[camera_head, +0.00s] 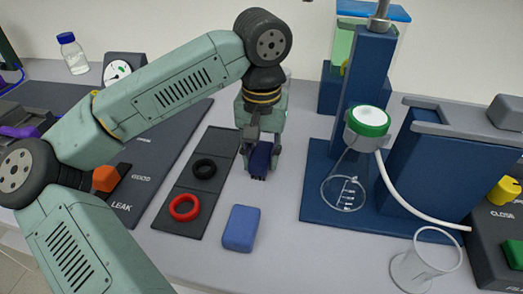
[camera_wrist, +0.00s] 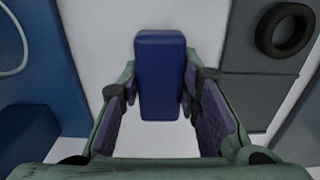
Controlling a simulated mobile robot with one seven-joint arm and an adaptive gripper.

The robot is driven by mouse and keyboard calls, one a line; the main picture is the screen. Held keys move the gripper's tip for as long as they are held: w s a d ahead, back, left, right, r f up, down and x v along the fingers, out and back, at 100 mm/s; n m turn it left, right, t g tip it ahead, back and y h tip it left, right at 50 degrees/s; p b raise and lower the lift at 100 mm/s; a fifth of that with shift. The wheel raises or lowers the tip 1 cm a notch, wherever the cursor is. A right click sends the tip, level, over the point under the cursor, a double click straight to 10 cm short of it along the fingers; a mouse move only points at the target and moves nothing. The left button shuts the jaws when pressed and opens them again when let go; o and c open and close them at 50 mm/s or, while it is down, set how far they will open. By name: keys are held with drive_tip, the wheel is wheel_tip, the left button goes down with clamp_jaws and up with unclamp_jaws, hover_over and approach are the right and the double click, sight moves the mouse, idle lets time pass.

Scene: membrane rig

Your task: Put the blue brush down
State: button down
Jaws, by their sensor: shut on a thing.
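My gripper (camera_head: 259,146) points down over the grey bench, right of the black ring. It is shut on the dark blue brush (camera_head: 261,160), which shows as a block below the jaws. In the wrist view my gripper (camera_wrist: 160,95) has its purple-padded fingers on either side of the brush (camera_wrist: 160,72). The fingers hide part of its sides. I cannot tell whether the underside of the brush touches the bench.
A lighter blue block (camera_head: 241,229) lies on the bench in front. A dark mat (camera_head: 178,233) with a black ring (camera_head: 204,168) and a red ring (camera_head: 185,207) is to the left. The flask (camera_head: 344,193) on a blue stand and a glass beaker (camera_head: 423,266) are right.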

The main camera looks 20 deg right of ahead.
sight(262, 154)
drive_tip(key=shift+f, duration=0.15)
drive_tip(key=c, duration=1.2)
unclamp_jaws()
wheel_tip(262, 154, up, 12)
drive_tip(key=b, duration=0.1)
drive_tip(key=shift+r, duration=0.25)
